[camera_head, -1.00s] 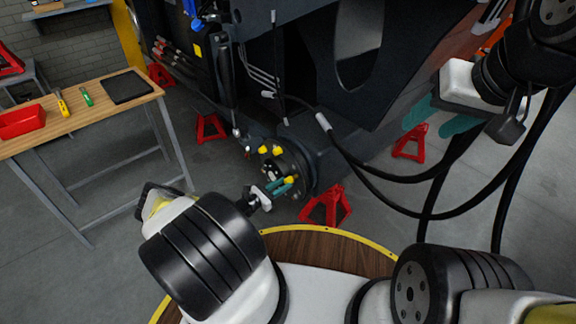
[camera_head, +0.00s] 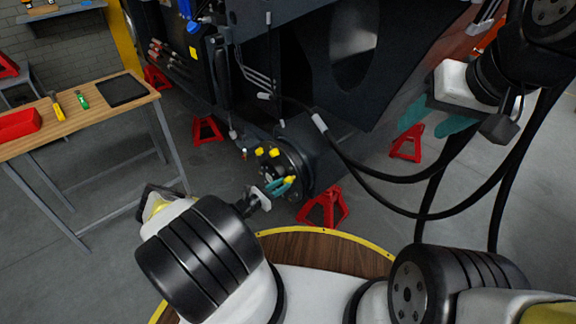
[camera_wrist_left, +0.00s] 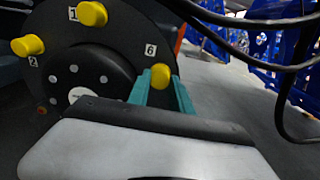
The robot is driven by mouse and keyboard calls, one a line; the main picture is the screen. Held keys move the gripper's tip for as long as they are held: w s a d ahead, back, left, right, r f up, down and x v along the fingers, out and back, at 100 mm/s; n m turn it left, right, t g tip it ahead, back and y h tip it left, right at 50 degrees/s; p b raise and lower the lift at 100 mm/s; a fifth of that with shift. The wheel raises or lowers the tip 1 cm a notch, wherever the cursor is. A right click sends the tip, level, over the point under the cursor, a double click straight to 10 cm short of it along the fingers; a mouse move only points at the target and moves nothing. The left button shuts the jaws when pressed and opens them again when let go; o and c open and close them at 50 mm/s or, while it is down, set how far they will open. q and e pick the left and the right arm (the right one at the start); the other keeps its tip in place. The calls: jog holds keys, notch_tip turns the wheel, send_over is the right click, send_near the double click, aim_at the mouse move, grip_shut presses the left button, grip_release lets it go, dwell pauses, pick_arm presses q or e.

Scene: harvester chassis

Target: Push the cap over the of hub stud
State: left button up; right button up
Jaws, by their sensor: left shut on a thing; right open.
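The round dark hub (camera_head: 270,166) faces me on the chassis. In the left wrist view the hub (camera_wrist_left: 105,62) shows number labels and yellow caps at 1 (camera_wrist_left: 92,13) and 2 (camera_wrist_left: 27,45). My left gripper (camera_head: 281,187) has its teal fingers shut on another yellow cap (camera_head: 289,180). In the left wrist view this cap (camera_wrist_left: 160,76) sits between the fingers (camera_wrist_left: 162,92), beside label 6, at the hub's edge. The stud behind it is hidden; I cannot tell how far the cap is over it. My right gripper (camera_head: 430,118) is open and empty, away from the hub.
Black hoses (camera_head: 375,176) hang right of the hub. Red stands (camera_head: 323,207) are on the floor below the chassis. A round wooden top (camera_head: 325,250) is in front.

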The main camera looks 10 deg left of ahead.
pick_arm(q)
jog(key=shift+x, duration=1.05)
jog(key=o, duration=1.1)
jog(key=shift+c, duration=0.2)
jog(key=shift+v, duration=2.5)
